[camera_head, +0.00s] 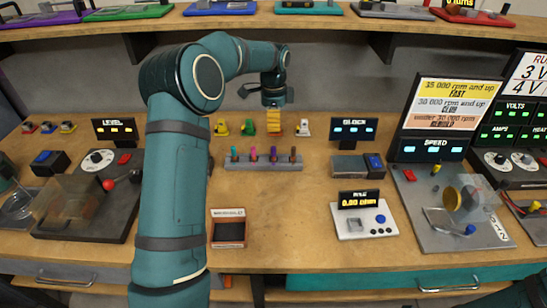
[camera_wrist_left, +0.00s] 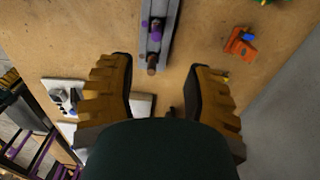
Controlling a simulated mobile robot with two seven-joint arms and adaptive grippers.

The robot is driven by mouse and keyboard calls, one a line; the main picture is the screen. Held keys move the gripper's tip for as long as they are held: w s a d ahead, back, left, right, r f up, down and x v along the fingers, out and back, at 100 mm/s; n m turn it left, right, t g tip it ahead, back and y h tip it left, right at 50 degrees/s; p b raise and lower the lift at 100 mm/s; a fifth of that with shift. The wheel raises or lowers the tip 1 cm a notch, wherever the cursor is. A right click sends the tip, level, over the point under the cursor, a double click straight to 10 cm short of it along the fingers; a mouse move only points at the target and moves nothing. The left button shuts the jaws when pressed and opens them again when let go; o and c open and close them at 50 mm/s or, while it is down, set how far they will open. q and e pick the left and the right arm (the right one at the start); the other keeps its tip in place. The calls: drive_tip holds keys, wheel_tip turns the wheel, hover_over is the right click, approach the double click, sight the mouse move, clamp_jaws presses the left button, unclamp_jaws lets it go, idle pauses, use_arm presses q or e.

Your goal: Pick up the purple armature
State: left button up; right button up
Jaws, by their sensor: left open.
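The purple armature (camera_head: 273,154) stands upright in a grey rack (camera_head: 263,165) on the bench, between a pink one (camera_head: 253,154) and a brown one (camera_head: 293,155). In the left wrist view the purple armature (camera_wrist_left: 156,35) shows in the rack beyond the brown one (camera_wrist_left: 152,66). My left gripper (camera_head: 274,118) hangs above and behind the rack, pointing down. In the left wrist view its yellow-brown fingers (camera_wrist_left: 158,68) are spread wide with nothing between them; the rack's brown end lies beyond the fingertips. My right gripper is not in view.
Several small coloured pieces, such as a green one (camera_head: 248,127), stand behind the rack. A clock box (camera_head: 354,130) and a small meter (camera_head: 366,222) are to the right. A dark-lined tray (camera_head: 229,231) lies in front. The bench between rack and meter is clear.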

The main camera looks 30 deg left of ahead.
sight(274, 147)
use_arm(q)
wheel_tip(274, 147, down, 8)
drive_tip(key=shift+s+d+r+b, duration=0.1)
drive_tip(key=shift+b, duration=0.65)
wheel_tip(274, 147, down, 5)
drive_tip(key=shift+s+f+b, duration=0.1)
drive_tip(key=shift+f+b, duration=0.05)
drive_tip(key=shift+b, duration=0.55)
drive_tip(key=shift+o, duration=0.2)
clamp_jaws()
